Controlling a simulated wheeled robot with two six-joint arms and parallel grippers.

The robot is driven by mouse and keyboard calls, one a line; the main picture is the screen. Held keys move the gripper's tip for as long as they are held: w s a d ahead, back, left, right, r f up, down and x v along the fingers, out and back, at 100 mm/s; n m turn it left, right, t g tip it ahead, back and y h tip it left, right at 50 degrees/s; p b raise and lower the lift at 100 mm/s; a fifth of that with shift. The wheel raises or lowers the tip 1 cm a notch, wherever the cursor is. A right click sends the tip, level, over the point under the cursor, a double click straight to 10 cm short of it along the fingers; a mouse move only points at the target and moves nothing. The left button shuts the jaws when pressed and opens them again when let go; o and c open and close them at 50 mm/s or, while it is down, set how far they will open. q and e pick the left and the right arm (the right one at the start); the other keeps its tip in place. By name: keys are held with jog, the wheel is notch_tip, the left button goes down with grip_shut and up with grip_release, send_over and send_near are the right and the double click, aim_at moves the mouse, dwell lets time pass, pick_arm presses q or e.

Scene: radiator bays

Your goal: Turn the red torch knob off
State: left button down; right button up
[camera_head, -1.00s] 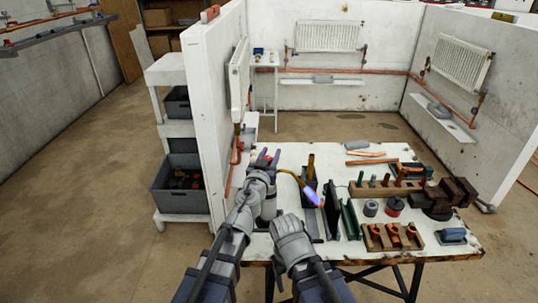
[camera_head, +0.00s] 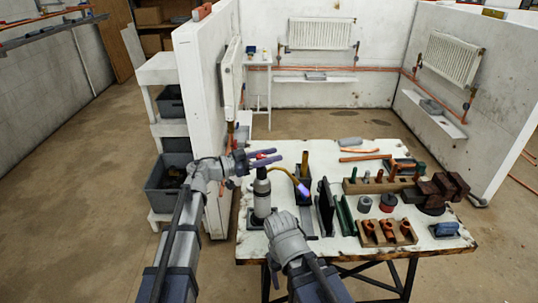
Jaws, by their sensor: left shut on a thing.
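The torch has a grey cylinder (camera_head: 262,198) standing upright on the near left of the workbench. Its brass tube (camera_head: 284,172) curves to the right and ends in a blue-violet glow (camera_head: 303,190). The red torch knob (camera_head: 260,157) shows as a small red spot at the top of the cylinder.
A white wall panel (camera_head: 206,110) and shelf with grey bins (camera_head: 168,183) stand to the left.

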pick_arm(q)
jog(key=m+g, duration=0.2)
jog(key=g, duration=0.1)
jog(key=m+g+h, duration=0.1)
jog(key=g, duration=0.1)
jog(key=s+m+g, duration=0.1)
jog(key=m+g, duration=0.1)
jog(key=g, duration=0.1)
jog(key=shift+d+m+g, duration=0.1)
jog(key=shift+m+g, duration=0.2)
jog(key=shift+s+m+g+y, duration=0.3)
jog(key=shift+m+g, duration=0.5)
jog(key=shift+g, duration=0.45)
jog(key=shift+s+m+g+y, duration=0.25)
jog(key=shift+m+g, duration=0.55)
jog(key=shift+g, duration=0.45)
jog(key=shift+s, duration=0.1)
jog(key=shift+c, duration=2.4)
grip_release()
